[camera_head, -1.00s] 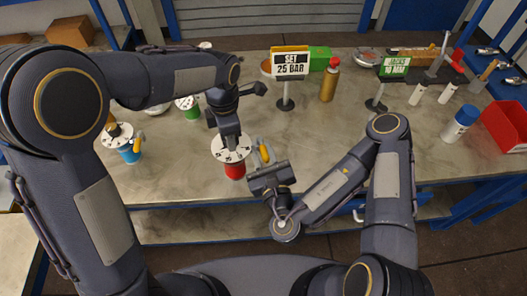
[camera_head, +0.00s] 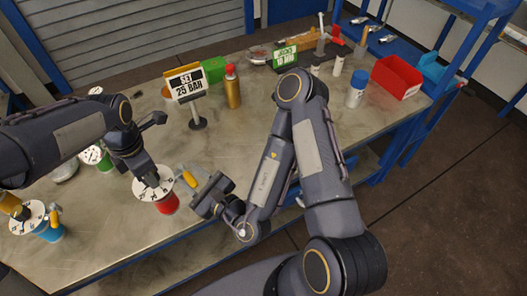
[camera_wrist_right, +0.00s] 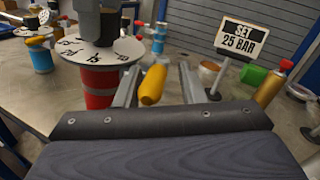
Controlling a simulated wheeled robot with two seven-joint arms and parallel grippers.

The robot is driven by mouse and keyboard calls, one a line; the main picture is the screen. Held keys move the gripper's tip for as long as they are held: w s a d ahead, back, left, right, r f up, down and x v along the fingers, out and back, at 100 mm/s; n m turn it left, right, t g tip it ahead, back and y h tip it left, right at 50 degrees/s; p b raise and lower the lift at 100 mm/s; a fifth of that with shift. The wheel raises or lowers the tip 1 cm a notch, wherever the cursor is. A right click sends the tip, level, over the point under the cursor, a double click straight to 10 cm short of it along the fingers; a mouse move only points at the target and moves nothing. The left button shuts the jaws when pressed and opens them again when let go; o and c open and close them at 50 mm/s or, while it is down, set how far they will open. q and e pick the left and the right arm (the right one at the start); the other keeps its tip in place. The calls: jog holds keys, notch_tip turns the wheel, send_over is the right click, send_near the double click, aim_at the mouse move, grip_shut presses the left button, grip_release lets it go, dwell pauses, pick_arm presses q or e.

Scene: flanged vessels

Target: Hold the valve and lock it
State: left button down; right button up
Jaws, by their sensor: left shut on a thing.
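The red vessel (camera_head: 167,205) stands near the table's front edge, with a white marked dial disc (camera_head: 140,192) on top. My left gripper (camera_head: 151,181) comes down from above and is shut on the part at the dial's centre, which it mostly hides. A yellow handle (camera_head: 189,178) sticks out on the vessel's right side. My right gripper (camera_head: 197,192) is beside the vessel, at that handle. In the right wrist view its two fingers (camera_wrist_right: 158,82) are apart, with the yellow handle (camera_wrist_right: 153,85) between them. A gap shows between the handle and the right-hand finger.
The sign "SET 25 BAR" (camera_head: 187,83) stands behind on a post. A blue vessel (camera_head: 48,231) and a green one (camera_head: 105,163) with similar discs stand to the left. A gold bottle (camera_head: 233,90) and a red bin (camera_head: 397,77) are further back.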

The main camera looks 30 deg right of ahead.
jog(key=s+d+n+g+y, duration=0.2)
jog(key=d+n+g+y, duration=0.85)
jog(key=d, duration=0.35)
jog(key=s+a+r+n+g+h, duration=0.3)
jog(key=s+r+n+g+h, duration=0.2)
jog(key=s+r+n+g, duration=0.4)
jog(key=s+d+r+n+t+h, duration=0.1)
jog(key=d+r+n+t+h, duration=0.4)
jog(key=n+h, duration=0.3)
jog(key=shift+s+d+r+t, duration=0.35)
jog(key=shift+t, duration=0.4)
jog(key=shift+n, duration=0.25)
